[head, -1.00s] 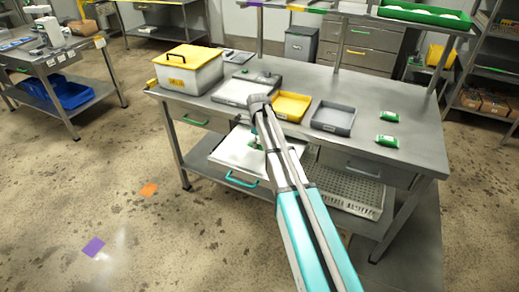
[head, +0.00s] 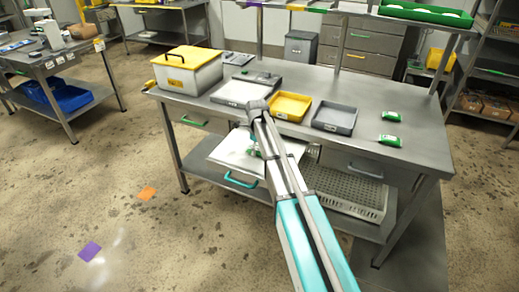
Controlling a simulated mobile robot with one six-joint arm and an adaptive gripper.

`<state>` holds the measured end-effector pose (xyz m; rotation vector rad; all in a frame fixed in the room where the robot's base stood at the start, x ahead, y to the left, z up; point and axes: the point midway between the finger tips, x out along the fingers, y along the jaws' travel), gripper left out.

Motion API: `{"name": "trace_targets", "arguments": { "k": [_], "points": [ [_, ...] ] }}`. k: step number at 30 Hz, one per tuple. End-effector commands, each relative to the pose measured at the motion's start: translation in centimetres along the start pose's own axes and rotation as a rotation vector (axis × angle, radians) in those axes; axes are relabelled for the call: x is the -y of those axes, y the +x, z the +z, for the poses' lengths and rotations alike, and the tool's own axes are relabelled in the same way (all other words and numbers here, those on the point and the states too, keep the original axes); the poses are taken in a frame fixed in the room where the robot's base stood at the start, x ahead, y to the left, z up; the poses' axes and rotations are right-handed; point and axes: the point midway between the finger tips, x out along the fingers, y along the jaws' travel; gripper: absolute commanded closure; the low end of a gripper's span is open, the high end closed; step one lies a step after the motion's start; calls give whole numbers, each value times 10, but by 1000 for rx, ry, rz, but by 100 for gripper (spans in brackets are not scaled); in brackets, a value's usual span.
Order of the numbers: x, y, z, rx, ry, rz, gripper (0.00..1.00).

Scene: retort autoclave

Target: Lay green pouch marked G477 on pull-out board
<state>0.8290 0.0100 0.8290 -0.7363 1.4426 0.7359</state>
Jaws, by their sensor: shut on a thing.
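The pull-out board (head: 228,152) is a pale slab slid out from the front of the steel bench, with a teal handle at its front edge. My gripper (head: 256,152) is over the board, largely hidden behind my own arm. A small bit of green shows at it, which looks like the held green pouch (head: 252,153). Its marking cannot be read, and I cannot tell whether it touches the board. Two other green pouches lie apart on the right of the bench top, one farther back (head: 391,116) and one nearer (head: 389,141); their markings are too small to read.
A yellow tray (head: 291,107) and a grey tray (head: 335,118) stand on the bench (head: 420,150). A yellow-lidded box (head: 190,72) stands at its left end. A perforated tray (head: 350,196) lies on the shelf below. The floor at the left front is open.

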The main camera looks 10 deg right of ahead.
Motion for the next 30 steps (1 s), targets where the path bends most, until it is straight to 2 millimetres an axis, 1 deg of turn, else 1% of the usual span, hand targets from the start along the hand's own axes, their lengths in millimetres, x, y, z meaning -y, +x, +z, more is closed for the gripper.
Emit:
{"name": "trace_targets", "arguments": {
  "k": [3, 4, 6, 8, 23, 30],
  "points": [
    [0, 4, 0, 0, 0, 0, 46],
    [0, 3, 0, 0, 0, 0, 24],
    [0, 2, 0, 0, 0, 0, 10],
    [0, 2, 0, 0, 0, 0, 0],
    [0, 1, 0, 0, 0, 0, 0],
    [0, -8, 0, 0, 0, 0, 0]
  ]
}}
